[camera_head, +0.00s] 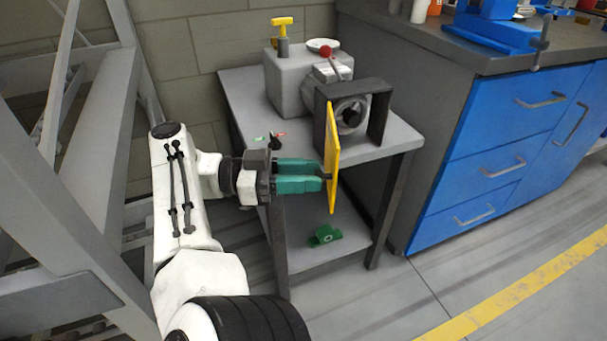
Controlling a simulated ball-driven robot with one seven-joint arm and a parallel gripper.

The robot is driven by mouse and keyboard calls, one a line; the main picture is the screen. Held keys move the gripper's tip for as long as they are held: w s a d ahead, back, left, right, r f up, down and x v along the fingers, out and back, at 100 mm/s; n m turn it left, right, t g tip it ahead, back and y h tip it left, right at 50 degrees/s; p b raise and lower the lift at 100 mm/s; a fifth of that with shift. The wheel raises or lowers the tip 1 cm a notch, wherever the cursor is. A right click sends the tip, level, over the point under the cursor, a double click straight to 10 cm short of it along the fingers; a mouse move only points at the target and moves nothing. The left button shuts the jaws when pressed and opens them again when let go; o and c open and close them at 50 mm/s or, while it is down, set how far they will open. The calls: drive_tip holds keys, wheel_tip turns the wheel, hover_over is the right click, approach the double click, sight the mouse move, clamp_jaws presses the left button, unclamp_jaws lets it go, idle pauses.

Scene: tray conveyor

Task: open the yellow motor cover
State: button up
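The yellow motor cover (333,160) is a thin panel seen nearly edge-on. It stands out from the left side of a dark square frame (378,120), swung away from its opening. The round grey motor part (350,113) shows inside the frame. My gripper (324,176) has teal fingers and is at the left face of the cover. A small grey piece, perhaps a handle, shows at the fingertips. The fingers look close together, but whether they are closed on that piece is unclear.
The grey machine housing (290,85) with a red-knobbed lever (327,52) and a yellow T-handle (282,30) stands on a grey table (240,95). A green object (324,236) lies on the lower shelf. Blue drawers (490,150) stand right; grey metal framework (95,150) stands left.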

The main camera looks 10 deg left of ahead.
sight(333, 160)
drive_tip(key=shift+o, duration=1.4)
wheel_tip(333, 160, up, 3)
drive_tip(key=shift+r+p, duration=0.15)
drive_tip(key=shift+p, duration=0.95)
drive_tip(key=s+d+r+p, duration=0.3)
drive_tip(key=s+r+p, duration=0.6)
drive_tip(key=s, duration=0.4)
drive_tip(key=shift+s+d+r, duration=0.25)
drive_tip(key=shift+d+r, duration=0.05)
drive_tip(key=shift+d, duration=0.1)
